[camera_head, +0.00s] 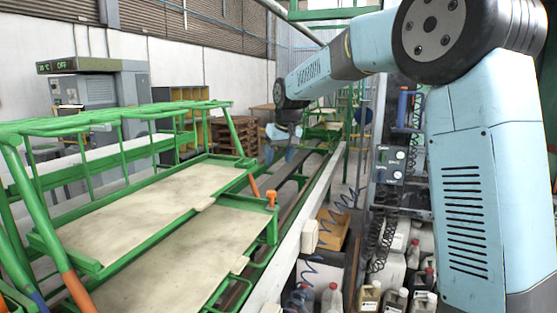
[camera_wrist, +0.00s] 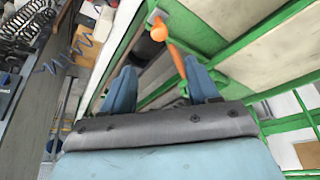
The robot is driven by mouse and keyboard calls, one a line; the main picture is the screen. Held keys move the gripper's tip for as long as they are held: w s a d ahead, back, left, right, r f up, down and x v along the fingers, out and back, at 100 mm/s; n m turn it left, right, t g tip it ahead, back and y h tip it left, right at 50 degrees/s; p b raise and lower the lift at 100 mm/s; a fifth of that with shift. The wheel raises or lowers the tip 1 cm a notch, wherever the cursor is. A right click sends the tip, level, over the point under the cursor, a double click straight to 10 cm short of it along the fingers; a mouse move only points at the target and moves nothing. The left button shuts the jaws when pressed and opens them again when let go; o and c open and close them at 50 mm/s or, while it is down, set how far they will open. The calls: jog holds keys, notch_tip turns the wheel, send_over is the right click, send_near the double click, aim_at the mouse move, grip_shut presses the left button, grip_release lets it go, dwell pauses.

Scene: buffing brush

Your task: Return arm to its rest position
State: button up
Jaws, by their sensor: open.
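My gripper (camera_wrist: 162,90) shows in the wrist view as two blue fingers spread apart on a dark grey mount. The gap between the fingers is empty. An orange-handled part (camera_wrist: 172,45) on the green frame shows just beyond the fingertips, slightly above the gap; I cannot tell how far off it is. In the head view my light blue arm reaches from the right across the top, and its wrist end hangs down near the rail. The gripper (camera_head: 268,158) is small there, beyond the green frame, and its fingers are hard to make out.
A green frame (camera_head: 228,128) with beige panels (camera_head: 160,205) fills the left. Orange levers (camera_head: 271,198) stick up at its near right edge. A long white rail (camera_head: 300,235) runs beside it. Several bottles and jugs (camera_head: 368,297) stand low at the right, near coiled hoses.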

jog(key=s+d+r+m+h, duration=0.1)
jog(key=s+d+r, duration=0.1)
jog(key=s+d, duration=0.65)
jog(key=s+d+r+m, duration=0.1)
jog(key=s+d+r, duration=0.1)
jog(key=s+d, duration=0.65)
jog(key=s+d+f+m, duration=0.1)
jog(key=s+d+f, duration=0.2)
jog(key=s, duration=0.8)
jog(key=s+d+f+m+t+h, duration=0.1)
jog(key=s+d+f+m, duration=0.1)
jog(key=s, duration=0.9)
jog(key=shift+s+d+f, duration=0.25)
jog(key=shift+d+f, duration=0.45)
jog(key=shift+f, duration=0.2)
